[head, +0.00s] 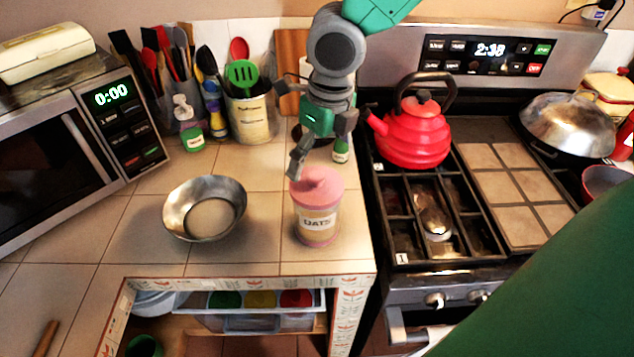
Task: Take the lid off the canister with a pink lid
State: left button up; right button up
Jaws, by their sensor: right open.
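The canister (316,228) is a clear, short jar with an OATS label, upright on the tiled counter near its front right corner. Its pink lid (322,193) sits on top and has a raised knob in the middle. My right gripper (321,152) is open and empty just above and behind the lid. One finger points down near the lid's back left edge, and the other is higher to the right. I cannot tell whether the finger touches the lid. My left gripper is not in view.
A metal bowl (176,208) stands left of the canister. Behind are a utensil crock (250,117), a soap bottle (188,128) and a small green bottle (341,152). A red kettle (412,138) stands on the stove at right. The counter between bowl and canister is clear.

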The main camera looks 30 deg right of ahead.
aim_at(316, 176)
jog(key=shift+w+f, duration=0.25)
jog(key=shift+f, duration=0.25)
jog(key=f, duration=0.2)
jog(key=a+f, duration=0.1)
jog(key=f, duration=0.1)
jog(key=shift+s+f, duration=0.15)
jog(key=shift+f, duration=0.1)
jog(key=shift+w+f, duration=0.2)
jog(key=shift+f, duration=0.1)
jog(key=shift+s+d, duration=0.15)
jog(key=shift+d, duration=0.1)
jog(key=c, duration=0.8)
